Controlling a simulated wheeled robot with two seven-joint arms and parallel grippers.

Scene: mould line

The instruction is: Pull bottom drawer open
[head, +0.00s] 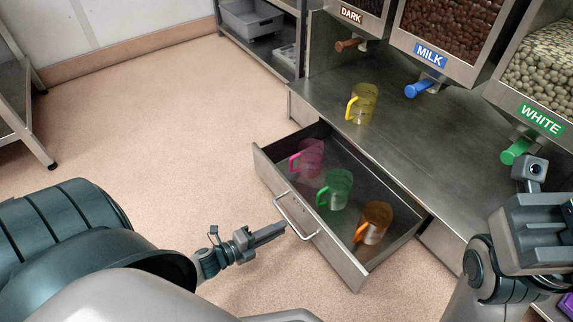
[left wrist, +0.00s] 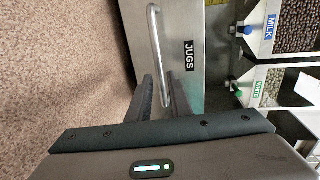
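The drawer (head: 310,233) stands pulled out from under the steel counter, with pink (head: 308,157), green (head: 336,188) and orange (head: 375,222) jugs inside. Its bar handle (head: 296,216) is on the front panel, which bears a JUGS label (left wrist: 189,56) in the left wrist view. My left gripper (head: 282,229) is just in front of the panel, by the handle's lower part. In the left wrist view its fingers (left wrist: 162,92) are apart, with the handle's near end (left wrist: 160,75) showing between or just beyond them; contact is unclear. My right gripper (head: 545,225) is at the right edge, fingers unclear.
A yellow jug (head: 362,103) stands on the counter (head: 420,140) under bean dispensers marked DARK, MILK (head: 430,55) and WHITE (head: 541,119). A shelf (head: 255,45) with a grey bin is at the back. The floor left of the drawer is clear.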

